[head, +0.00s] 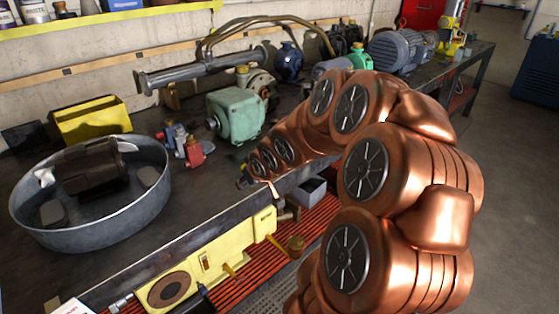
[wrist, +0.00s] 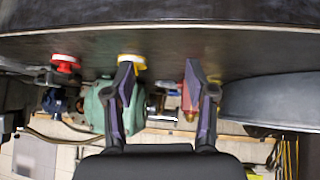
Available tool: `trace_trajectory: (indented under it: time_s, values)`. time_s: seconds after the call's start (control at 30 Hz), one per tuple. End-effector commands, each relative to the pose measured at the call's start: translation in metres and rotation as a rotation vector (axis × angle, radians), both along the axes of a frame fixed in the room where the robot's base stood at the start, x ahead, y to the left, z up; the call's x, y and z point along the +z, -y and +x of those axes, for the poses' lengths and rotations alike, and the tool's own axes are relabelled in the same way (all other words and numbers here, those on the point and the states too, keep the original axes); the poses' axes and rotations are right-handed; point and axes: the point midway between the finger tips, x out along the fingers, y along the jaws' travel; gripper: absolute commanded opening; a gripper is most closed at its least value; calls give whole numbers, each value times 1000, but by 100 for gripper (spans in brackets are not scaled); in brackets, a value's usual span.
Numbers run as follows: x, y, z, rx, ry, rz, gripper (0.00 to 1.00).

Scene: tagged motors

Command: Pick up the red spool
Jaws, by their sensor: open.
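The red spool (wrist: 66,63), with a pale rim, shows at the left in the wrist view, which looks upside down. It stands on the dark workbench (head: 110,258). I cannot make it out in the head view, where my copper arm covers part of the bench. My gripper (wrist: 158,72) is open, with nothing visible between its fingers. The spool lies apart from it, left of the left finger in the wrist view. In the head view my gripper (head: 242,184) is over the bench near its front edge, partly hard to see.
A yellow spool (wrist: 131,61) is beside the left finger. A teal motor (head: 236,116) stands behind. A red and blue fitting (head: 193,152) and a metal basin (head: 150,210) are to the left in the head view. Several other motors stand along the bench.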

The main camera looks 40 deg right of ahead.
Motion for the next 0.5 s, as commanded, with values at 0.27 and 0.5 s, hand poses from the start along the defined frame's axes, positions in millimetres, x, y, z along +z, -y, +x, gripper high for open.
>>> trace_trajectory:
  time_s: [0.27, 0.5]
  values:
    - [-20, 107, 33, -29, 370, -3, 56]
    - [-20, 166, 19, -43, 615, -18, 56]
